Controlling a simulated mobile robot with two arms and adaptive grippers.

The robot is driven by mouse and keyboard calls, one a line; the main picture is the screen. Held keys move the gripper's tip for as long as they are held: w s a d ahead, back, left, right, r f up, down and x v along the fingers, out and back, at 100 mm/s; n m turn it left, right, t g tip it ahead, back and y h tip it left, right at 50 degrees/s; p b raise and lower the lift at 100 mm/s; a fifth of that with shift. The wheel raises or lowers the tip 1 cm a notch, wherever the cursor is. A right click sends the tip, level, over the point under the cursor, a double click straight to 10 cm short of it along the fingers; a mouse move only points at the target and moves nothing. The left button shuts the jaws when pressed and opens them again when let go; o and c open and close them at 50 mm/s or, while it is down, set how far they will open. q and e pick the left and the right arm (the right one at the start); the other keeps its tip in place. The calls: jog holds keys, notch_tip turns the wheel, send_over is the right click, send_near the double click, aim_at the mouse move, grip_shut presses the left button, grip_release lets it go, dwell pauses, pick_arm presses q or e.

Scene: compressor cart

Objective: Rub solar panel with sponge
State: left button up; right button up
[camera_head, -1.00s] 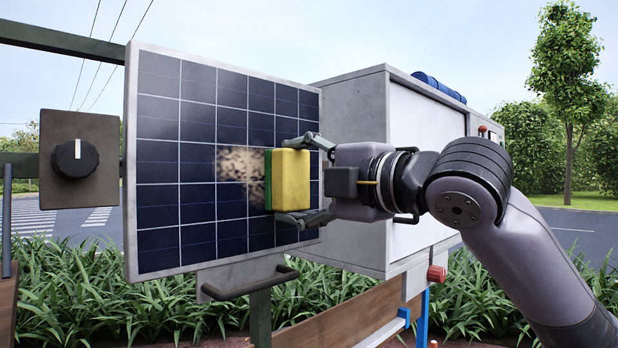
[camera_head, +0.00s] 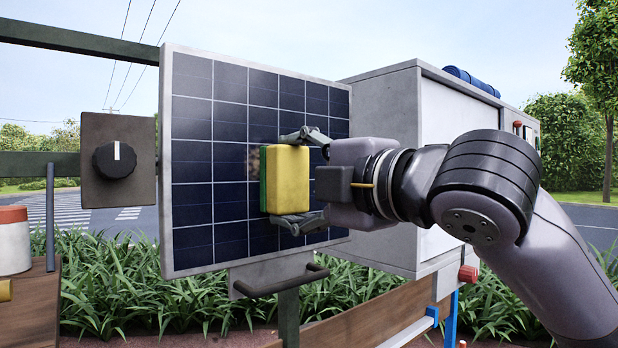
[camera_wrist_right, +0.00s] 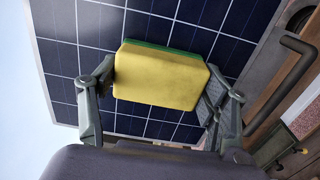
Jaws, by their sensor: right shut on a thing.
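The solar panel (camera_head: 205,215) stands upright, dark blue with pale grid lines and a grey frame. My right gripper (camera_head: 291,179) is shut on a yellow sponge (camera_head: 288,185) with a green scrubbing side, one finger above it and one below. The green side faces the panel and appears to lie against it, near the panel's middle. A faint brownish smudge (camera_head: 258,136) shows on the panel just beside the sponge; the sponge hides the area behind it. In the right wrist view the sponge (camera_wrist_right: 158,77) sits between both fingers. My left gripper is out of view.
A black knob on a brown plate (camera_head: 118,160) is left of the panel. A black handle (camera_head: 282,280) sits below it. A grey cabinet (camera_head: 385,110) stands behind, right of the panel. A white container with a red top (camera_head: 12,243) is at far left.

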aim_at(251, 174)
jog(key=shift+s+a, duration=0.55)
jog(key=shift+a, duration=0.2)
jog(key=shift+s+a, duration=0.5)
jog(key=shift+a, duration=0.25)
jog(key=shift+s+a+r+p, duration=0.1)
jog(key=shift+r+p, duration=0.3)
jog(key=shift+p, duration=0.1)
jog(key=shift+w+d+p, duration=0.25)
jog(key=shift+w+d, duration=0.3)
jog(key=shift+d, duration=0.2)
jog(key=shift+w+d+p, duration=0.2)
jog(key=shift+w+d, duration=0.35)
jog(key=shift+d, duration=0.2)
jog(key=shift+w+d+p, duration=0.85)
jog(key=shift+w+d, duration=1.85)
jog(key=shift+d, duration=1)
jog(key=shift+s+a, duration=1.25)
jog(key=shift+a, duration=0.45)
jog(key=shift+s+a, duration=1.25)
jog(key=shift+a, duration=0.5)
jog(key=shift+s+a, duration=1.25)
jog(key=shift+a, duration=0.45)
jog(key=shift+s+d, duration=0.1)
jog(key=shift+s+d+f, duration=0.1)
jog(key=shift+s+d, duration=0.4)
jog(key=shift+v, duration=2.2)
